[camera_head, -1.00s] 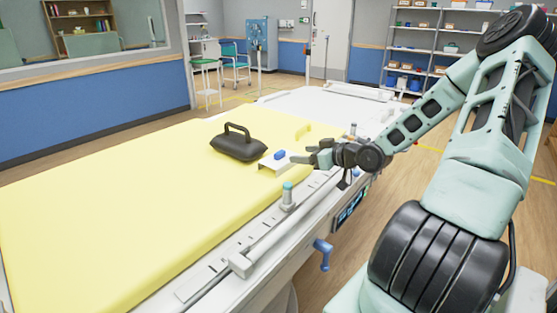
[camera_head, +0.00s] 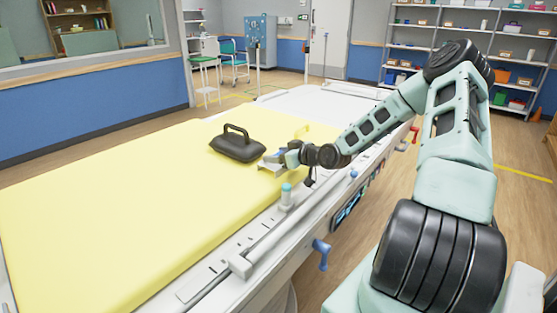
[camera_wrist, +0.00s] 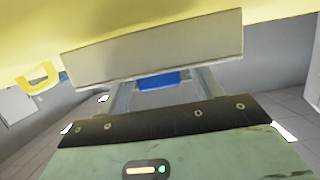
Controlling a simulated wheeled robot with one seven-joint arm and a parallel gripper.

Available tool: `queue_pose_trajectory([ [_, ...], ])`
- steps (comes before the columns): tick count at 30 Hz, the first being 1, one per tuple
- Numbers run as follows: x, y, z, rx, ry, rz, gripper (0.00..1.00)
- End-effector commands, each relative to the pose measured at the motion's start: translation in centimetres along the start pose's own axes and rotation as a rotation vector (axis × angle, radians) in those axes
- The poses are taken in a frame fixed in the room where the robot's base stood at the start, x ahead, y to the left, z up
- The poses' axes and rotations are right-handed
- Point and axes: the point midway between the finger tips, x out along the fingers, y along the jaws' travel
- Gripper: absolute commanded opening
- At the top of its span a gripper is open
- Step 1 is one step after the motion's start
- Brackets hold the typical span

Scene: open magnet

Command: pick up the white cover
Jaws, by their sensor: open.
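The white cover (camera_head: 268,165) lies on the yellow mattress (camera_head: 120,205), close to its right edge and beside the black handled weight. In the head view my gripper (camera_head: 279,156) is at the cover and hides part of it. In the wrist view the cover is a pale plate (camera_wrist: 155,48) across the top, with a blue handle (camera_wrist: 160,80) below it. The two fingers of my gripper (camera_wrist: 165,88) are apart, one on each side of the blue handle. I cannot tell whether they touch it.
The black weight (camera_head: 237,146) with an arched handle stands just left of my gripper. A teal-topped post (camera_head: 287,194) rises from the white bed rail (camera_head: 215,282) in front. A yellow handle (camera_wrist: 38,77) shows at the left of the wrist view. The mattress's left part is clear.

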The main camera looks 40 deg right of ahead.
Motion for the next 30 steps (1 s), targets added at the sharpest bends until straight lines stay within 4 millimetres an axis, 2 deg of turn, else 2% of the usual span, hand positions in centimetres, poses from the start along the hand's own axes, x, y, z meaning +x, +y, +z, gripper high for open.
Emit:
queue_pose_trajectory([
  [2,0.0,0.0,0.0,0.000,0.000,0.000,0.65],
  [3,0.0,0.0,0.0,0.000,0.000,0.000,0.60],
  [6,0.0,0.0,0.0,0.000,0.000,0.000,0.32],
  [8,0.0,0.0,0.0,0.000,0.000,0.000,0.18],
  [19,-0.2,0.0,-0.6,-0.002,0.002,0.000,0.18],
  [23,-0.8,0.0,-2.4,-0.005,0.003,0.001,0.18],
  [30,-2.2,0.1,-6.9,-0.005,0.002,0.002,0.18],
])
